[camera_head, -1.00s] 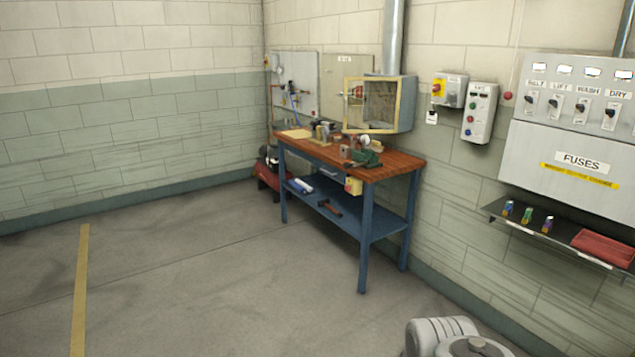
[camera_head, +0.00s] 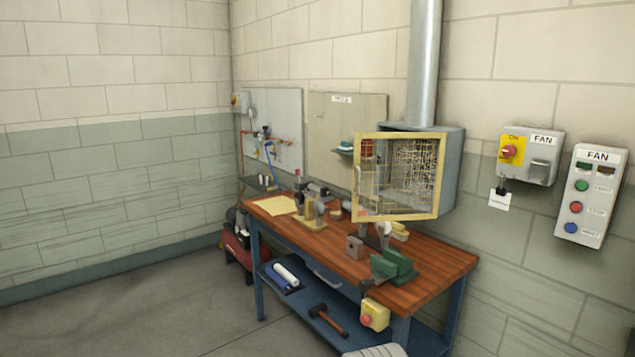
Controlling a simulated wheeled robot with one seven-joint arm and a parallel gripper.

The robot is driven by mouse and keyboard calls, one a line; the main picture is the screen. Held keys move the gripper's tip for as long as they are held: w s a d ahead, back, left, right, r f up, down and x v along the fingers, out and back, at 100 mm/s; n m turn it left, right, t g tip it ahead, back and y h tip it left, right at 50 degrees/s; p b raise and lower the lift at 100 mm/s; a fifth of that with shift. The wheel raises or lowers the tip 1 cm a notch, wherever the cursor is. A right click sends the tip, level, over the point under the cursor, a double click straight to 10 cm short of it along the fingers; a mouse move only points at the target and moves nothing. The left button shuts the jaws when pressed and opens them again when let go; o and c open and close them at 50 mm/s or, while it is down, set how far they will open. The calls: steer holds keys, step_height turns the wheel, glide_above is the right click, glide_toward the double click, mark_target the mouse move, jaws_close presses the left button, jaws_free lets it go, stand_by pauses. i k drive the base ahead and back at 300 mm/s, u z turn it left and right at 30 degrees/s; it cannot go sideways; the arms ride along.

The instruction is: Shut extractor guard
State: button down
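The extractor is a grey box (camera_head: 452,168) on the right wall above the workbench, with a round metal duct (camera_head: 424,60) rising from its top. Its guard, a yellow-framed see-through mesh panel (camera_head: 437,178), stands out from the box front and reaches past the box's left side. It appears open, at an angle to the box; the hinge side is not clear. My gripper is not in view. A pale ribbed piece at the bottom edge looks like part of my arm.
The wooden-topped bench (camera_head: 430,285) below carries a green vise (camera_head: 393,268), a small grinder-like tool and a yellow sheet (camera_head: 273,205). A hammer (camera_head: 325,318) lies on its lower shelf. Fan switch boxes (camera_head: 592,195) hang at right. Open floor lies at left.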

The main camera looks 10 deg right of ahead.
mark_target(442, 136)
steer(key=u, duration=0.1)
steer(key=i, duration=1.7)
steer(key=u, duration=0.05)
